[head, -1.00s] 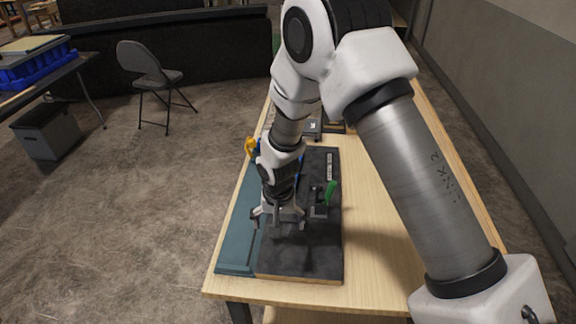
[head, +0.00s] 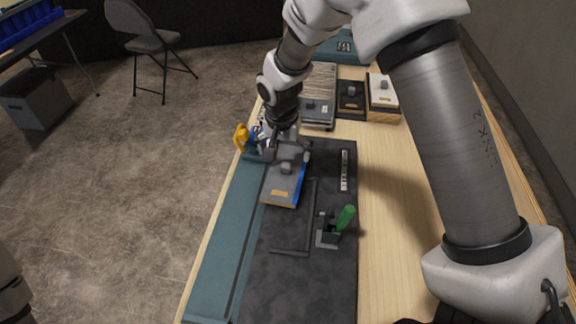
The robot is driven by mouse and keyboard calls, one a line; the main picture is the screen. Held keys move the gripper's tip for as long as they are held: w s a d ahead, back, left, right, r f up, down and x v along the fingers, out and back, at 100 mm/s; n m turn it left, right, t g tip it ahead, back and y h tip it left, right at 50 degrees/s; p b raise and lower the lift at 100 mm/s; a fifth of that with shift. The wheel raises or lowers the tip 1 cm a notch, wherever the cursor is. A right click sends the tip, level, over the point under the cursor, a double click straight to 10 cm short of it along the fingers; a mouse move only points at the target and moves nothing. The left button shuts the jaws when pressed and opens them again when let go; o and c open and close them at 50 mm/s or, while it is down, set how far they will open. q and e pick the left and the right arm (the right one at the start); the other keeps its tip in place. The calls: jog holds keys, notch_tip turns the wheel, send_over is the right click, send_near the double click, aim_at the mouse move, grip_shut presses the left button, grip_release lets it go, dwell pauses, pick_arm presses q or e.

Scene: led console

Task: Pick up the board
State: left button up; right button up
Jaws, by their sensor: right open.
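The board looks to be the flat grey panel (head: 281,192) with a blue right edge, an orange label at its near end and a small grey knob on top. It lies on the dark mat near the mat's far left part. My right gripper (head: 287,156) is open and points down over the far end of the board, close to the knob. Its fingers and wrist hide that far end, and I cannot tell whether they touch the knob. My left gripper is not in view.
A toggle clamp with a green handle (head: 345,217) stands right of a thin dark L-shaped stop (head: 311,225) on the mat. A yellow item (head: 241,137) sits at the table's left edge. Several knobbed panels, including a white-topped one (head: 383,92), lie at the back. Bare wood lies right.

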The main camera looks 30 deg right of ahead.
aim_at(287, 166)
jog(key=shift+s+f, duration=0.2)
jog(key=shift+f, duration=0.2)
jog(key=f, duration=0.1)
jog(key=w+f+p, duration=0.1)
jog(key=f, duration=0.1)
jog(key=d+f+p, duration=0.1)
jog(key=f, duration=0.1)
jog(key=shift+w+f, duration=0.15)
jog(key=shift+f, duration=0.1)
jog(key=shift+r, duration=0.1)
jog(key=shift+s+a, duration=0.1)
jog(key=shift+s, duration=0.1)
jog(key=c, duration=0.4)
jog(key=shift+r, duration=0.1)
jog(key=c, duration=1.2)
jog(key=shift+s, duration=0.2)
grip_shut()
